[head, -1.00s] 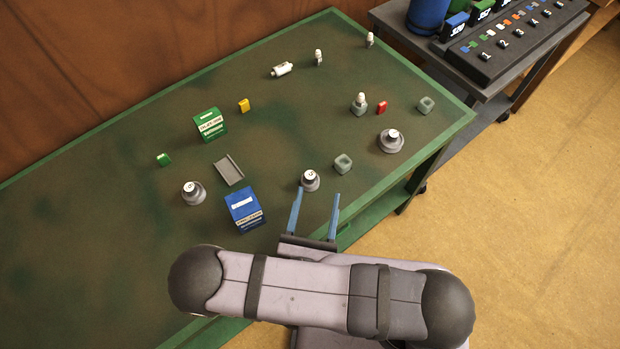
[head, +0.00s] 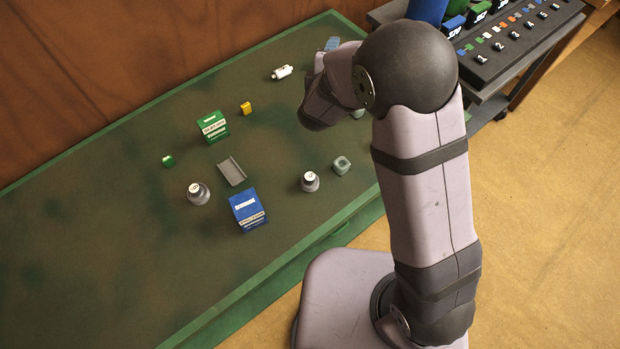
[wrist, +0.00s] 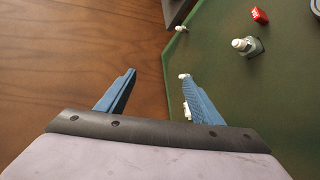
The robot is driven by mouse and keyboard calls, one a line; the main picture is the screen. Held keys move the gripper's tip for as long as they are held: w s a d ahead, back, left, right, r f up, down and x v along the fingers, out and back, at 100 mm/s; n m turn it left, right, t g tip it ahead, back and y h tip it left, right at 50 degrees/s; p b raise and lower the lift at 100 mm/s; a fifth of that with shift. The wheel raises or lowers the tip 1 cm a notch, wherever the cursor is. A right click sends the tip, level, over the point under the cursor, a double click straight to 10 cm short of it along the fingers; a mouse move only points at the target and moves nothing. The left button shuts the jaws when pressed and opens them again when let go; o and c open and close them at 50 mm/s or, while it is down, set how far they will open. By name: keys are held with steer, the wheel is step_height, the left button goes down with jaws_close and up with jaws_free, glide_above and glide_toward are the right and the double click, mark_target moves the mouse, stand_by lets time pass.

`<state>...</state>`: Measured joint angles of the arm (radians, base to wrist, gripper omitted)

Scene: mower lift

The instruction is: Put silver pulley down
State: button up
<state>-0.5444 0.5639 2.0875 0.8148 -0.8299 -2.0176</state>
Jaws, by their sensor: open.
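Grey, silver-looking round pulleys with pale tops stand on the green table. One pulley (head: 198,194) is left of the blue box, and a smaller one (head: 310,181) is right of it. I cannot tell which is the silver pulley the task names. In the wrist view part of a grey round thing (wrist: 315,6) shows at the top right corner. My gripper (head: 332,44) is over the table's far edge, away from the two pulleys. In the wrist view my gripper (wrist: 158,75) has its blue fingers wide apart with nothing between them.
A white cylinder (head: 282,73) lies near the far edge. A green box (head: 213,126), blue box (head: 247,209), grey tray (head: 231,172) and hollow grey block (head: 341,165) stand on the table. The wrist view shows a red block (wrist: 259,15). The table's left part is clear.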

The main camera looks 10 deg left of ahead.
steer(key=s+a+f+m+g+y, duration=0.1)
steer(key=a+g+y, duration=0.1)
steer(key=a, duration=0.2)
steer(key=s+a+f+m+g+y, duration=0.1)
steer(key=s+a+f+y, duration=0.1)
steer(key=a, duration=0.2)
steer(key=m+g+h, duration=0.3)
steer(key=m+g, duration=0.8)
steer(key=m, duration=0.8)
glide_above(310, 176)
steer(key=f, duration=1)
steer(key=shift+d, duration=0.25)
steer(key=m, duration=0.2)
steer(key=shift+s+m, duration=0.1)
steer(key=shift+m, duration=0.2)
steer(key=shift+f+p, duration=0.35)
steer(key=shift+f, duration=0.75)
steer(key=shift+f, duration=0.1)
steer(key=shift+a+f+p, duration=0.15)
steer(key=shift+f+p, duration=0.45)
steer(key=shift+f, duration=0.65)
steer(key=shift+a+f+p, duration=0.15)
steer(key=shift+f+p, duration=0.4)
steer(key=shift+f, duration=0.7)
